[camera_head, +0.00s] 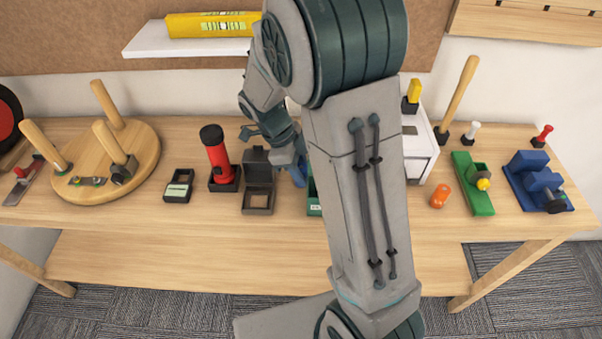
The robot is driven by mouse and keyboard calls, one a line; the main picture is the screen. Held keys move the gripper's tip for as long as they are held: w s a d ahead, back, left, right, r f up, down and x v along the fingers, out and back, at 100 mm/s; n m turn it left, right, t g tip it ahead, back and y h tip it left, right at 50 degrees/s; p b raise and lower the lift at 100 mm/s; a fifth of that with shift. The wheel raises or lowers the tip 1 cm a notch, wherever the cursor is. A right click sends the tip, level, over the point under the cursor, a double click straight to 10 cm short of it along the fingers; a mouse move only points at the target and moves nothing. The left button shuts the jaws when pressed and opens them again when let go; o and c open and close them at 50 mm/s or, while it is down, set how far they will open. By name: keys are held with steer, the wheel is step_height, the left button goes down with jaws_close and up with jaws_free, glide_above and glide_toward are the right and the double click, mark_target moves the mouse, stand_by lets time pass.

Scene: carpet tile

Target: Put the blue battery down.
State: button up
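The blue battery (299,174) is a small blue shape just below my gripper (287,152), left of my arm. My gripper appears shut on it, though the fingers are small and partly hidden. The battery is just left of and behind a green box (314,198), which is mostly hidden by my arm. I cannot tell whether the battery touches anything below it.
Left of the battery are an open dark box (258,190), a red flashlight (217,158) in a black holder and a small tester (178,186). Right are an orange cylinder (440,196), green tool (475,190) and blue vise (538,182).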

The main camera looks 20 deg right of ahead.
jaws_close()
